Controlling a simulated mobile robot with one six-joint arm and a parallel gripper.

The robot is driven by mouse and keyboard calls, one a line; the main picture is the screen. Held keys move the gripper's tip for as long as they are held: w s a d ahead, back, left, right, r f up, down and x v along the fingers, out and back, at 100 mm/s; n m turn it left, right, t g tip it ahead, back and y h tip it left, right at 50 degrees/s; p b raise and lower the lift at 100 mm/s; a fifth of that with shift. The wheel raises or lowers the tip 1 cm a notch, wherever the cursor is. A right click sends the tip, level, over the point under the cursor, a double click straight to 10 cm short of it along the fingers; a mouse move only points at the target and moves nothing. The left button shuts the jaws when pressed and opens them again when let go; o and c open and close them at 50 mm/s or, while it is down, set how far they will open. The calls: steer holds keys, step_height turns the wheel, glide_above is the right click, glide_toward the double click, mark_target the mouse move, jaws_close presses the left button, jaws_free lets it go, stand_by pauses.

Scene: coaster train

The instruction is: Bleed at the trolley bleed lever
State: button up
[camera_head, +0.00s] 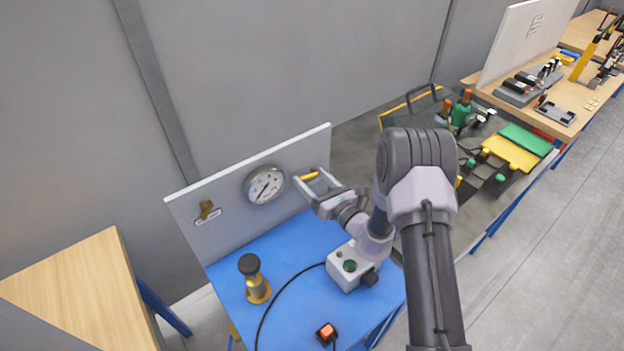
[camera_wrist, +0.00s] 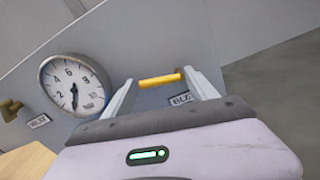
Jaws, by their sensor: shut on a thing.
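The bleed lever is a yellow bar (camera_wrist: 160,80) on the grey upright panel of the trolley; a label partly reading "BLE" sits beside it. It also shows in the head view (camera_head: 309,176). My gripper (camera_head: 308,178) is at the panel, right of the gauge, with its two pale fingers at the two ends of the yellow bar, shut on it. The round white pressure gauge (camera_head: 264,185) is left of the lever, also in the wrist view (camera_wrist: 75,86), its needle pointing downward. The lever's mount is partly hidden by my gripper.
A brass valve (camera_head: 207,210) is on the panel's left. The blue trolley top (camera_head: 283,245) carries a brass post with black knob (camera_head: 254,279), a grey box with green button (camera_head: 349,267) and a cabled orange switch (camera_head: 326,333). A wooden table (camera_head: 75,285) stands left.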

mark_target(313, 161)
steer(key=m+p, duration=0.1)
steer(key=m, duration=0.1)
steer(key=r+m, duration=0.1)
steer(key=m, duration=0.1)
steer(key=shift+w+d+r+m+p, duration=0.1)
steer(key=shift+d+r+m+p, duration=0.1)
steer(key=shift+m+p, duration=0.15)
steer(key=m, duration=0.1)
steer(key=m+p, duration=0.1)
steer(key=m, duration=0.1)
steer(key=shift+w+d+r+m, duration=0.2)
steer(key=shift+d+r+m, duration=0.05)
steer(key=shift+d+r, duration=0.05)
steer(key=m, duration=0.1)
steer(key=m+p, duration=0.1)
steer(key=m, duration=0.1)
steer(key=shift+w+d+r+m+p, duration=0.2)
steer(key=shift+w+d+m+p, duration=0.05)
steer(key=shift+d+m+p, duration=0.05)
steer(key=shift+w+d+m+p, duration=0.15)
steer(key=shift+d+m+p, duration=0.05)
steer(key=shift+m, duration=0.7)
steer(key=shift+w+d+m+p, duration=0.1)
steer(key=shift+d+m+p, duration=0.1)
steer(key=shift+m, duration=0.7)
steer(key=o, duration=1.4)
steer(key=shift+c, duration=0.2)
